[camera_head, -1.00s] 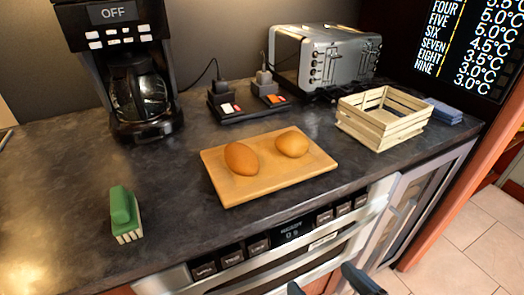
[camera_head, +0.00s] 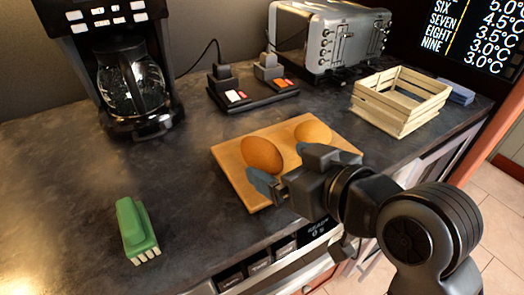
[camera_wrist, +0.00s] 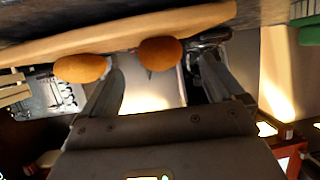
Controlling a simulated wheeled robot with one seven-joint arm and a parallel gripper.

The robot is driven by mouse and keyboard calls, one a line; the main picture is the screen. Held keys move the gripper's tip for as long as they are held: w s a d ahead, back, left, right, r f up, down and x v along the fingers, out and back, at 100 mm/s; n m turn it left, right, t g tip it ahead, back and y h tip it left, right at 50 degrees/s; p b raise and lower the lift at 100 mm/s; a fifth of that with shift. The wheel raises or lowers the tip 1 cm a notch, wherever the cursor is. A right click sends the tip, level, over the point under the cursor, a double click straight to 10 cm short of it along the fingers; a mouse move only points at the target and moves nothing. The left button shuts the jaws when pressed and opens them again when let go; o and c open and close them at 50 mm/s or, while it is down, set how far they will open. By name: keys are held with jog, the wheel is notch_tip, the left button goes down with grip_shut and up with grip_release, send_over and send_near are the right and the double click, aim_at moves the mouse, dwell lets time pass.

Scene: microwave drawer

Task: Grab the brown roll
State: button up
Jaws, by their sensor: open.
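Two brown rolls rest on a wooden board (camera_head: 232,178) on the dark counter. The left roll (camera_head: 262,154) shows in full; in the wrist view this same roll (camera_wrist: 160,53) lies ahead of the gap between the fingers. The right roll (camera_head: 313,132) is partly hidden by my gripper; in the wrist view it is the left one (camera_wrist: 82,68), beyond the left finger. My gripper (camera_head: 290,171) is open and empty, at the board's front edge. Whether a finger touches a roll cannot be told.
A green brush (camera_head: 137,230) lies on the counter at the left. A coffee maker (camera_head: 130,90), plugs on a black strip (camera_head: 250,93), a toaster (camera_head: 335,40) and a wooden crate (camera_head: 400,98) stand behind and beside the board.

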aim_at(273, 160)
jog(key=shift+x, duration=2.75)
jog(key=shift+c, duration=0.4)
jog(key=c, duration=1.1)
